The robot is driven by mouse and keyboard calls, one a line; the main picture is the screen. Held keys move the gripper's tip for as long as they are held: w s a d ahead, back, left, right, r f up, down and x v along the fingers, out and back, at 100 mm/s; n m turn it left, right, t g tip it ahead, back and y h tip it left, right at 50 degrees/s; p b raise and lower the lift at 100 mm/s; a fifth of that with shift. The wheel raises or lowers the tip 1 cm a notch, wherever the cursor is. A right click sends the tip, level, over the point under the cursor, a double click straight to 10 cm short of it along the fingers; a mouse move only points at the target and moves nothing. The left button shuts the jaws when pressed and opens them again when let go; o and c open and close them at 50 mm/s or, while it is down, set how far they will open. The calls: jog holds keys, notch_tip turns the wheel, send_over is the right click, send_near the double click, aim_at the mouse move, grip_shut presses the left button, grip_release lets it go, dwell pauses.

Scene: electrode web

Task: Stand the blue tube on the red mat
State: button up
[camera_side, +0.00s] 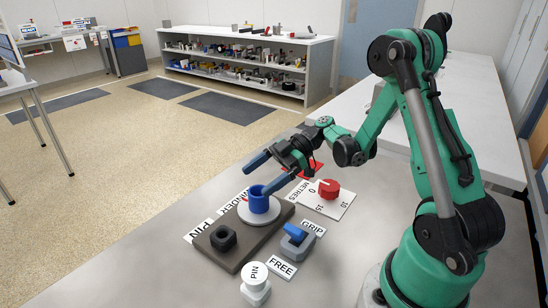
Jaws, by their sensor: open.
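The blue tube (258,202) stands upright on a round white disc (246,215) on a dark board. Its open top faces up. My gripper (257,181) is open, its two blue fingers reaching down and left. The nearer fingertip is beside or just over the tube's rim; I cannot tell whether it touches. The other fingertip is above and behind the tube. The red mat (317,166) lies behind my gripper and is partly hidden by it.
The dark board (226,254) also carries a black nut-like block (222,238). A red knob (328,188) sits on a marked white plate to the right. The table's left part is clear.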

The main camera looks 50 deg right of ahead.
jog(key=s+a+r+m+t+h, duration=0.1)
jog(key=s+a+r+m+h, duration=0.4)
jog(key=m+h, duration=0.7)
jog(key=shift+s+r+m+t, duration=0.15)
jog(key=shift+r+m+t, duration=0.25)
jog(key=shift+m, duration=0.2)
jog(key=shift+o, duration=0.4)
jog(key=shift+r, duration=0.15)
